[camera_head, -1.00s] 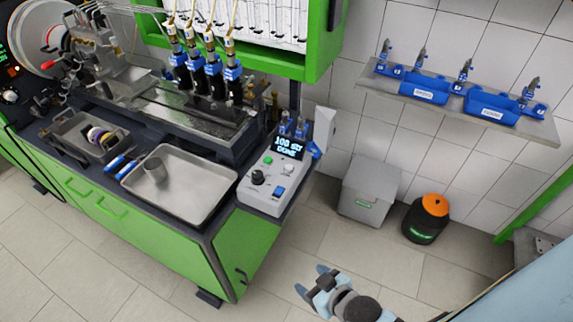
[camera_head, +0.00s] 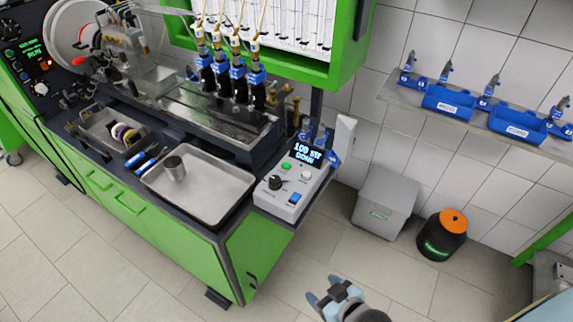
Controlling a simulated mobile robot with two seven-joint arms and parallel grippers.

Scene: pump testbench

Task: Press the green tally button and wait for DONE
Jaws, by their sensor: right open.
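The grey tally box (camera_head: 285,203) stands on the bench's right end. Its green button (camera_head: 286,166) is on the upper left of the face, beside a lit display (camera_head: 308,154) that seems to read "100 STR" over a smaller line I cannot read surely. A black knob (camera_head: 275,182), a white button (camera_head: 306,175) and a blue switch (camera_head: 295,197) are also on it. My right gripper (camera_head: 322,294) is open and empty, low in the picture over the floor, well apart from the box. My left gripper is not in view.
A metal tray (camera_head: 225,206) with a steel cup (camera_head: 175,168) lies left of the box. Several blue-banded injectors (camera_head: 237,75) stand behind. A grey bin (camera_head: 385,207) and an orange-topped black bin (camera_head: 443,233) stand on the floor at right. Floor before the bench is clear.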

